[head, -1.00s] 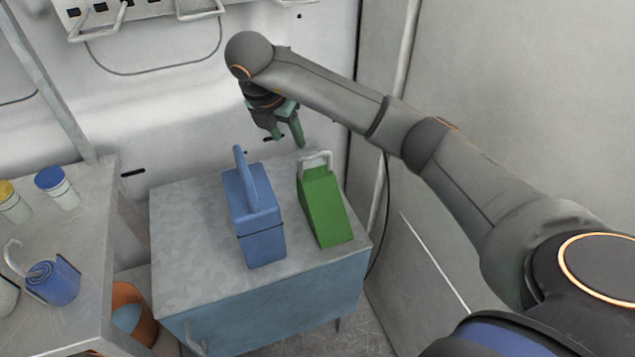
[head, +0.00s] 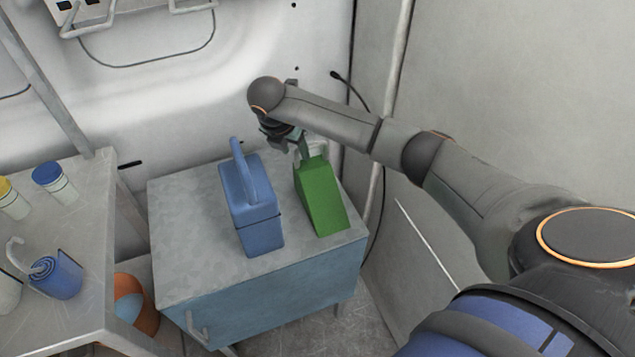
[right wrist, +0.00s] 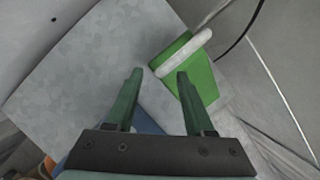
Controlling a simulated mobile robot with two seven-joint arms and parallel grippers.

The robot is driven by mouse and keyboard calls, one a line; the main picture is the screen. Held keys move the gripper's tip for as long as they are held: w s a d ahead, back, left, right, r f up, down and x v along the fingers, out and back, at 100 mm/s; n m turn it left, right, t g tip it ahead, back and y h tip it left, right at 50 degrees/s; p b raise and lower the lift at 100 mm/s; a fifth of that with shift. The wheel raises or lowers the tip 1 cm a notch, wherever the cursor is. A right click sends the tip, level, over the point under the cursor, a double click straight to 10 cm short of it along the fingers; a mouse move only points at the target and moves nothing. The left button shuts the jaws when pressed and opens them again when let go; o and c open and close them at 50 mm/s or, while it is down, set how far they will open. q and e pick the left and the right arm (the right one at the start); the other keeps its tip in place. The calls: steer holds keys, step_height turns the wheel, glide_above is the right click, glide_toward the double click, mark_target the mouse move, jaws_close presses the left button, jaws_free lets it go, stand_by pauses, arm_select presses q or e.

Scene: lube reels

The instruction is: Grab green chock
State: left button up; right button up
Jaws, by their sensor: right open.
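The green chock (head: 322,198) is a wedge with a pale handle, on the right part of the cabinet top in the head view. In the right wrist view the chock (right wrist: 197,82) lies ahead and right, its white handle (right wrist: 183,47) across its upper end. My right gripper (head: 302,150) is above the handle end of the chock in the head view, partly hiding the handle. Its two green fingers (right wrist: 159,75) are open and empty in the right wrist view; the right finger overlaps the chock's near edge. My left gripper is not in view.
A blue canister (head: 254,213) with an upright handle stands left of the chock on the grey-topped cabinet (head: 190,235). A side table (head: 75,320) at left holds jars and a blue roll. Walls rise behind and at right.

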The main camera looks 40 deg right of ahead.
steer(key=shift+w+d+f, duration=0.15)
steer(key=shift+d+f, duration=0.05)
steer(key=shift+f, duration=0.4)
jaws_close()
steer(key=shift+r, duration=0.1)
stand_by(0.8)
